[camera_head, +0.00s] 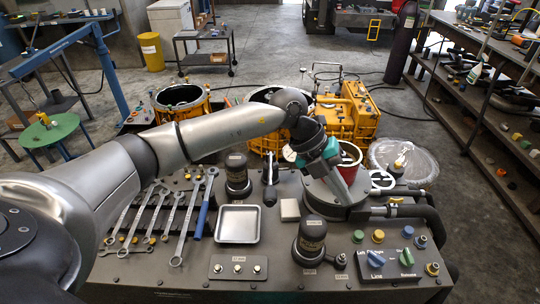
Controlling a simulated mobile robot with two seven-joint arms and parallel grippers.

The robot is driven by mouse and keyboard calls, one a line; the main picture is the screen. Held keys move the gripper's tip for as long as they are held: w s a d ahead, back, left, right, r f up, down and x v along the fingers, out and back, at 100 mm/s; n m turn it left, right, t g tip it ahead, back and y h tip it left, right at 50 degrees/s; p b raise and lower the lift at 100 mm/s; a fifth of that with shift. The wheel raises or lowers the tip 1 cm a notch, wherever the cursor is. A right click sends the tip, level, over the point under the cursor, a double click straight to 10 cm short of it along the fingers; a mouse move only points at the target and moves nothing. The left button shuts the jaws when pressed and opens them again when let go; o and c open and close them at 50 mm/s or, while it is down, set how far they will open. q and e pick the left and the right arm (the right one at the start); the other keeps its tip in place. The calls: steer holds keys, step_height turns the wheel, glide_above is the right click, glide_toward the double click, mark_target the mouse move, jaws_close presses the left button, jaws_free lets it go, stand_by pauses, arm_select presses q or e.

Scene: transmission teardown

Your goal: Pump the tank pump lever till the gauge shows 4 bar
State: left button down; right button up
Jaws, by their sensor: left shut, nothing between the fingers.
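My left arm reaches in from the left across the bench. My left gripper (347,181) points down over a round dark fixture (335,201) at the bench's back right, and its fingers are shut with nothing between them. A small pale round dial (290,154), perhaps the gauge, shows just left of my wrist; its reading is too small to make out. I cannot pick out the pump lever clearly; my wrist and gripper cover part of this area. My right gripper is out of view.
Several wrenches (186,222) lie at the bench's left, beside a metal tray (238,224). A labelled dark cylinder (311,240) stands at the front. Blue (375,259) and green (407,257) knobs sit front right. Black hoses (425,213) run along the right edge. Yellow machinery (350,112) stands behind.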

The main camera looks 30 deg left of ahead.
arm_select(q)
steer(key=a+r+n+g+y, duration=0.1)
steer(key=a+n+y, duration=0.4)
steer(key=a, duration=1.3)
step_height(320, 180, down, 7)
steer(key=m+y+b, duration=0.2)
steer(key=b, duration=0.3)
steer(key=shift+w+d+f, duration=0.1)
steer(key=shift+w+d, duration=0.05)
steer(key=shift+f, duration=0.15)
steer(key=shift+f+b, duration=2.9)
steer(key=shift+f, duration=1.05)
step_height(320, 180, up, 8)
steer(key=p, duration=0.6)
steer(key=shift+p, duration=0.35)
